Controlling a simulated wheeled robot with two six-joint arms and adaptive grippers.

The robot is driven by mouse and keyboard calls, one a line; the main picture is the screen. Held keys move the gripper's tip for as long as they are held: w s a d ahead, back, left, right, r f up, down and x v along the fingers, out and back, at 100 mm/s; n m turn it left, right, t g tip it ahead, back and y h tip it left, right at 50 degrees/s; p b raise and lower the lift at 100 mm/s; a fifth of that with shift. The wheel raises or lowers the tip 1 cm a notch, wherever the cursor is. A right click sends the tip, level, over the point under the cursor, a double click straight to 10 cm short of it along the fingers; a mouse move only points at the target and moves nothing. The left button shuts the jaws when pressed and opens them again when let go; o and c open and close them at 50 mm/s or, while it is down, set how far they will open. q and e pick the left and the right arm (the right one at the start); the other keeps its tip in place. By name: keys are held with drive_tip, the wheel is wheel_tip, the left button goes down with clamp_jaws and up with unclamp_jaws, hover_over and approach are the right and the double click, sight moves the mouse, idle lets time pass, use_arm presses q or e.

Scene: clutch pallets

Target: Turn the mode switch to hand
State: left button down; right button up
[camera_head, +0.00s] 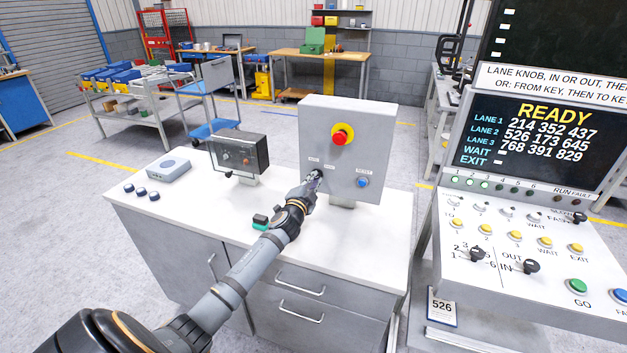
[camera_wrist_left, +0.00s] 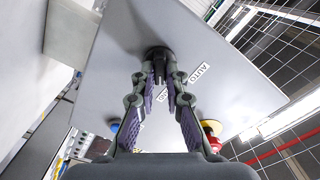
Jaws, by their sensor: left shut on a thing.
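The grey control box (camera_head: 367,130) stands on the white-topped bench and carries the mode switch. My left gripper (camera_head: 315,180) reaches the lower left of its front face and covers the switch in the head view. In the left wrist view, the black round mode switch (camera_wrist_left: 156,51) sits between the closed fingertips of the left gripper (camera_wrist_left: 158,78). An AUTO label (camera_wrist_left: 203,73) is beside the switch; another label is partly hidden by a finger. Which way the switch points cannot be told. My right gripper is not in view.
The box also has a red emergency button (camera_head: 340,135) on a yellow ring and a blue reset button (camera_head: 362,182). A dark instrument box (camera_head: 250,150) stands to its left. A sloped console (camera_head: 520,230) is on the right.

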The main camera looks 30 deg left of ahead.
use_arm(q)
drive_tip(key=shift+m, duration=0.5)
drive_tip(key=c, duration=1.4)
unclamp_jaws()
drive_tip(key=v, duration=1.2)
drive_tip(key=shift+f, duration=0.1)
